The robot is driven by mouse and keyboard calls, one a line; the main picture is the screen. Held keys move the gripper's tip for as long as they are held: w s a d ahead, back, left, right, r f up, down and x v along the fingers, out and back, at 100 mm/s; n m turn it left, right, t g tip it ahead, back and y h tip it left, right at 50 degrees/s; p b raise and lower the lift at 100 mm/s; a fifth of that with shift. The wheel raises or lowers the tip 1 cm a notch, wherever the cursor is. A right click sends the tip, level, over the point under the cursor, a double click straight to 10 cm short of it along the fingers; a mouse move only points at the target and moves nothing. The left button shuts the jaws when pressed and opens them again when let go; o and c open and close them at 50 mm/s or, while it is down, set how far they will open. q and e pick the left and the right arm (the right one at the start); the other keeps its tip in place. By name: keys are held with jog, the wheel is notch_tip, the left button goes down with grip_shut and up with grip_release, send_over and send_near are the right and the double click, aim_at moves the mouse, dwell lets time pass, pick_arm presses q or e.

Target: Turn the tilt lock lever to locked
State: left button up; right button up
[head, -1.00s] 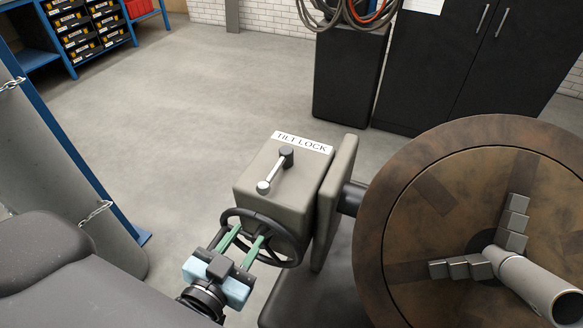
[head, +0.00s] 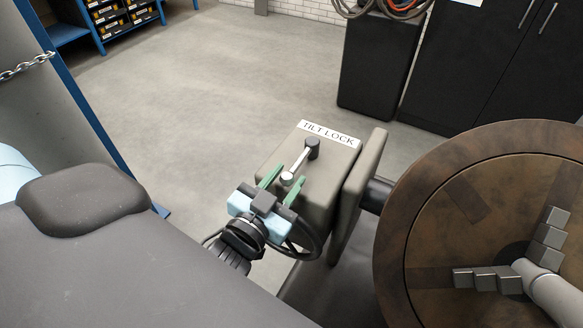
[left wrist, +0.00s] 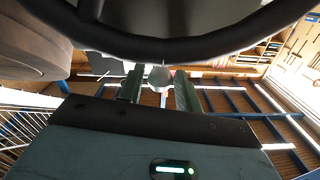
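The tilt lock lever (head: 300,162) is a silver bar with a dark pivot hub and a pale ball knob. It lies on top of a grey box (head: 330,182) labelled "TILT LOCK", and its knob points toward the near left. My left gripper (head: 285,179) has green fingers, spread open, one on each side of the knob. In the left wrist view the pale knob (left wrist: 160,76) shows between the open fingers (left wrist: 159,88), with gaps beside it. Whether either finger touches it I cannot tell. My right gripper is not in view.
A black handwheel (head: 312,240) on the box's near side is partly hidden behind my left gripper. A large round brown turntable (head: 430,210) with stepped jaws stands at the right. A black cabinet (head: 380,75) is behind. Open floor lies to the left.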

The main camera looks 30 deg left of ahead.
aim_at(300, 163)
pick_arm(q)
jog(key=shift+w+a, duration=0.1)
jog(key=shift+w, duration=1.3)
grip_shut()
